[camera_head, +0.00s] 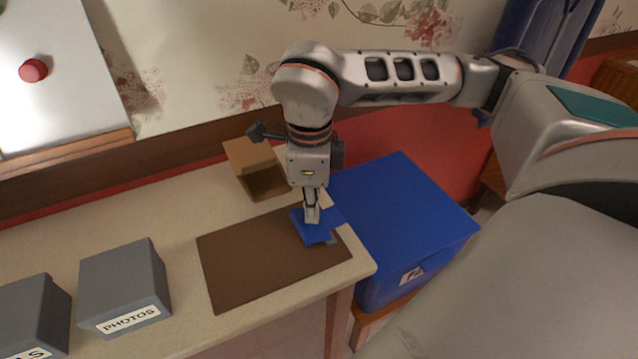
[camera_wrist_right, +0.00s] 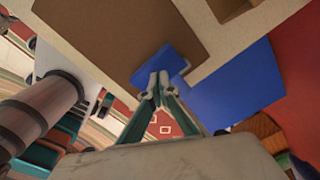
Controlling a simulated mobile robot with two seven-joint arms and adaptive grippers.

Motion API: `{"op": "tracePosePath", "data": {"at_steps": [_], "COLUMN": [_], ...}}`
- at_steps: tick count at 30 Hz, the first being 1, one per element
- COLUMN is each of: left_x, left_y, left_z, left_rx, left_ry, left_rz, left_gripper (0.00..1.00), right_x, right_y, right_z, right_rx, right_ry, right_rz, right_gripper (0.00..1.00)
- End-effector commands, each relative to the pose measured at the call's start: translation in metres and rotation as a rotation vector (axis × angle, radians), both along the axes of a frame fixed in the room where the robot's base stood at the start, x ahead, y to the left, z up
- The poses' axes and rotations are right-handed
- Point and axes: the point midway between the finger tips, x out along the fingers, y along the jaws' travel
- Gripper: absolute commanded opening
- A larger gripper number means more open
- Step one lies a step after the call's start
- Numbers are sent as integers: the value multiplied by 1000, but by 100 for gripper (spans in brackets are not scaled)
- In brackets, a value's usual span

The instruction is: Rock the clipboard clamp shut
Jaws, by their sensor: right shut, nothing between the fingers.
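The clipboard is a flat brown board (camera_head: 245,262) lying on the table; it also shows in the right wrist view (camera_wrist_right: 110,40). Its blue clamp (camera_head: 315,237) sits at the board's right edge, with a small grey part beside it, and also shows in the right wrist view (camera_wrist_right: 170,62). My right gripper (camera_head: 312,219) points down at the clamp, with its fingers shut and empty. In the right wrist view the fingertips (camera_wrist_right: 157,78) overlap the clamp's near edge; I cannot tell whether they touch it. The fingers hide part of the clamp. My left gripper is not in view.
A large blue box (camera_head: 400,220) stands just right of the table edge. An open cardboard box (camera_head: 247,155) is behind the clipboard. A grey box labelled PHOTOS (camera_head: 120,280) and another grey box (camera_head: 35,310) stand to the left. The tabletop (camera_head: 180,205) is clear between them.

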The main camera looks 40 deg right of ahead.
Motion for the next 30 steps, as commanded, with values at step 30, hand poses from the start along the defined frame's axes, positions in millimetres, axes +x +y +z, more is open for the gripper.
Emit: {"op": "tracePosePath", "data": {"at_steps": [30], "left_x": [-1], "left_y": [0], "left_z": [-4], "left_rx": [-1], "left_ry": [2], "left_rz": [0], "left_gripper": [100], "right_x": [0], "right_y": [0], "right_z": [-15], "right_rx": [0], "right_ry": [1], "right_rz": [0], "right_gripper": [0]}}
